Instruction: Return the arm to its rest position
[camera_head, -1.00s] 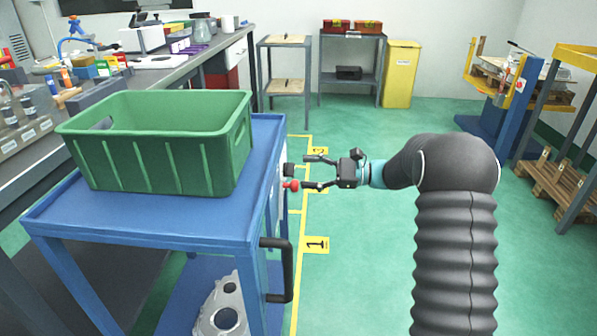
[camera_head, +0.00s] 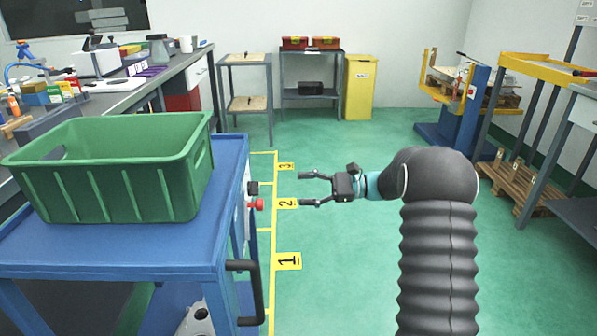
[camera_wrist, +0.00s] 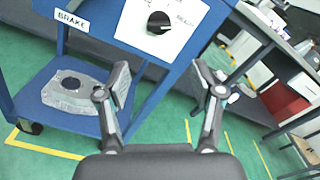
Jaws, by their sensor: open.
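My gripper (camera_head: 305,189) is open and empty in the head view, pointing left toward the blue cart (camera_head: 150,254). A gap of floor shows between its fingertips and the cart. My arm stays bent, with the forearm stretched out to the left. In the wrist view my gripper (camera_wrist: 160,83) has its two fingers spread apart, with nothing between them. Ahead of it is the cart's white panel with a black knob (camera_wrist: 159,22).
A green crate (camera_head: 115,185) stands on the cart. A grey casting (camera_wrist: 75,91) lies on its lower shelf. A red button (camera_head: 256,205) and black handle (camera_head: 245,290) stick out from the cart's side. Green floor is clear behind my arm, toward the yellow cabinet (camera_head: 359,90).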

